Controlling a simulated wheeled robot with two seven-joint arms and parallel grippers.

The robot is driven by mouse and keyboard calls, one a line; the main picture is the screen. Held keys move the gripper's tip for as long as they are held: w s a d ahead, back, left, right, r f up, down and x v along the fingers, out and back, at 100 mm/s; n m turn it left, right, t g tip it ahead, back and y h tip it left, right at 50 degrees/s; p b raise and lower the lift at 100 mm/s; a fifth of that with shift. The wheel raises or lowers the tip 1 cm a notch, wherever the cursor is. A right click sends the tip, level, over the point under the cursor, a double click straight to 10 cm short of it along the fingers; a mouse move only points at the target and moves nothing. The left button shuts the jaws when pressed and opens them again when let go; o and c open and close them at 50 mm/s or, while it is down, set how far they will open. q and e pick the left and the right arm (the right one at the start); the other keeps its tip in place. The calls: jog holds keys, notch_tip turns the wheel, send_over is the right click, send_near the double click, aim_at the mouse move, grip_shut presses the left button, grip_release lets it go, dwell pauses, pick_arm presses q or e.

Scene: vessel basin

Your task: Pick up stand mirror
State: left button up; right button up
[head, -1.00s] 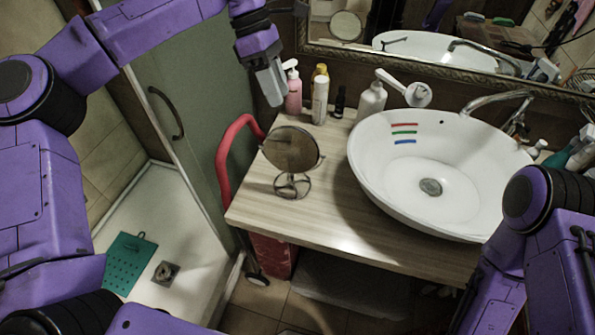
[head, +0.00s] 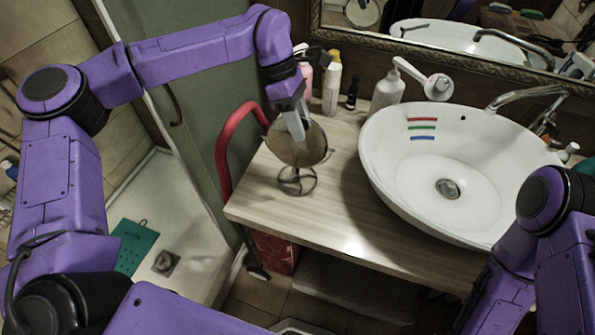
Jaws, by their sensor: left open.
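The stand mirror (head: 312,152) is a small round mirror on a wire foot. It stands upright on the left part of the wooden counter. My left gripper (head: 298,130) is open, pointing down at the mirror's disc and overlapping its upper part in the head view. I cannot tell whether the fingers touch the disc or straddle its rim. My right arm shows at the lower right, but its gripper is out of view.
The white basin (head: 385,170) fills the counter's right side. Behind the mirror stand a pink bottle, a white-yellow bottle (head: 331,90), a small dark bottle (head: 352,92) and a white pump bottle (head: 387,95). A red handle (head: 222,155) curves beside the counter's left edge.

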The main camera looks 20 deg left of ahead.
pick_arm(q)
jog(key=shift+x, duration=0.8)
jog(key=shift+w, duration=0.1)
grip_shut()
dwell(0.7)
